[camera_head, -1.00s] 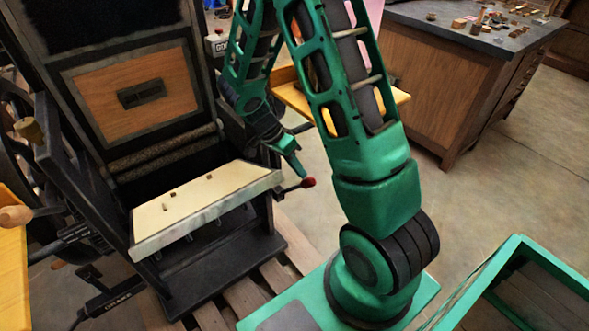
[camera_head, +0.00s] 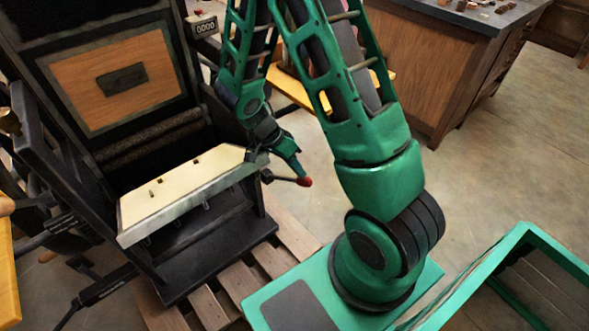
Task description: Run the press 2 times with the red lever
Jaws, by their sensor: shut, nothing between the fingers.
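The press (camera_head: 195,240) is a black machine at the left, with a cream platen (camera_head: 180,185) tilted on its front and a counter (camera_head: 205,27) reading 0000. The red lever (camera_head: 304,181) has a red ball at the end of a dark rod and sticks out from the press's right side. My gripper (camera_head: 299,173) is shut and empty, pointing down at the red ball. Its tips appear at or just above the ball; I cannot tell whether they touch it. The lever's far end is partly hidden by my gripper and wrist.
A yellow wooden board (camera_head: 290,90) stands behind my arm. A wooden cabinet (camera_head: 440,75) with a dark top stands at the back right. A wooden pallet (camera_head: 250,270) lies under the press. Open floor (camera_head: 500,165) lies to the right.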

